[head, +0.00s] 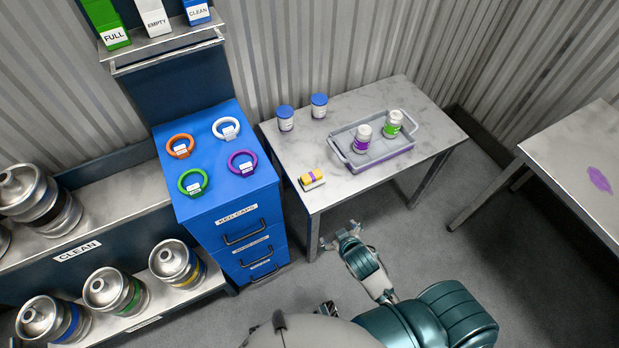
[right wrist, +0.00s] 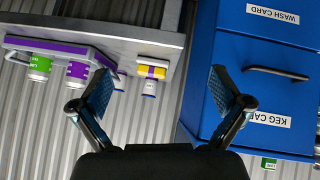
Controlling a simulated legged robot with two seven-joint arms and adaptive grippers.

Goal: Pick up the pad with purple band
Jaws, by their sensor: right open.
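The pad with purple band (head: 311,180) is a small yellow block near the front left corner of the marble-topped table. It also shows in the right wrist view (right wrist: 153,71), beside the table edge, with a purple stripe across the yellow. My right gripper (head: 341,236) is low in front of the table, apart from the pad. In the right wrist view its two fingers (right wrist: 161,90) are spread wide with nothing between them. A small dark part of my left gripper (head: 326,310) shows at the bottom, mostly hidden by my body.
The table (head: 355,112) holds a grey tray (head: 376,162) with purple- and green-labelled jars, and two blue-lidded jars (head: 286,118) behind. A blue drawer cabinet (head: 228,200) with coloured rings stands close on the left. Another table (head: 585,150) is at right; floor between is clear.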

